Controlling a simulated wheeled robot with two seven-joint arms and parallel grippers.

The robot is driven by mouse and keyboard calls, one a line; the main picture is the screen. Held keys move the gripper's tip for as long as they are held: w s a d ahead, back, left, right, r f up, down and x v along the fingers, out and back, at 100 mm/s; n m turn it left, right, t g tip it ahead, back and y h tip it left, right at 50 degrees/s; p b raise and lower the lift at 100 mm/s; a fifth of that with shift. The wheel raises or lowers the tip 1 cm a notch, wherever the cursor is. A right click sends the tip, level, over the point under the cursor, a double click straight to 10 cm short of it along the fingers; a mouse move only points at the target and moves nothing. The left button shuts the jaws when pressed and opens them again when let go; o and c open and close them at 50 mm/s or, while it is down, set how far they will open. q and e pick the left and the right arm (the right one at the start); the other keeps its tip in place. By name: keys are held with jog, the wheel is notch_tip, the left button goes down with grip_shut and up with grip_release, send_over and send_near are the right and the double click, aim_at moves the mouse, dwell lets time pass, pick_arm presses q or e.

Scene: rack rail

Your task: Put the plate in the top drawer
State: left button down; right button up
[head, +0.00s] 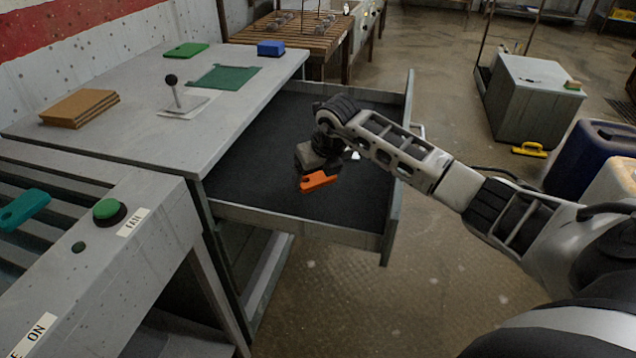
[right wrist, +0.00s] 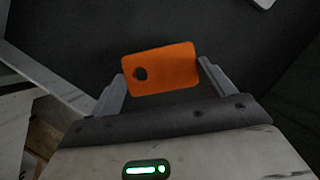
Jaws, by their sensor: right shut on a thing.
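The orange plate (head: 319,180) has a small round hole near one end, which shows in the right wrist view (right wrist: 165,70). My right gripper (head: 312,168) is shut on the plate, with a finger at each side of it in the right wrist view (right wrist: 160,82). The top drawer (head: 270,190) is pulled open to the right of the grey workbench, with a dark floor. The gripper and plate are over the drawer's inside; I cannot tell whether the plate touches its floor. My left gripper is not in view.
On the bench top (head: 130,95) are brown boards (head: 80,107), a lever (head: 173,90), a green mat (head: 224,78), a green plate (head: 186,49) and a blue block (head: 271,48). A teal plate (head: 22,209) lies on the slatted rack. The drawer's raised walls (head: 300,227) surround the gripper.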

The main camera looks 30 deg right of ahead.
aim_at(320, 179)
jog(key=shift+w+d+f, duration=0.1)
jog(key=shift+w+f, duration=0.05)
jog(key=shift+f, duration=0.1)
jog(key=shift+w+d+f, duration=0.1)
jog(key=shift+f, duration=1.45)
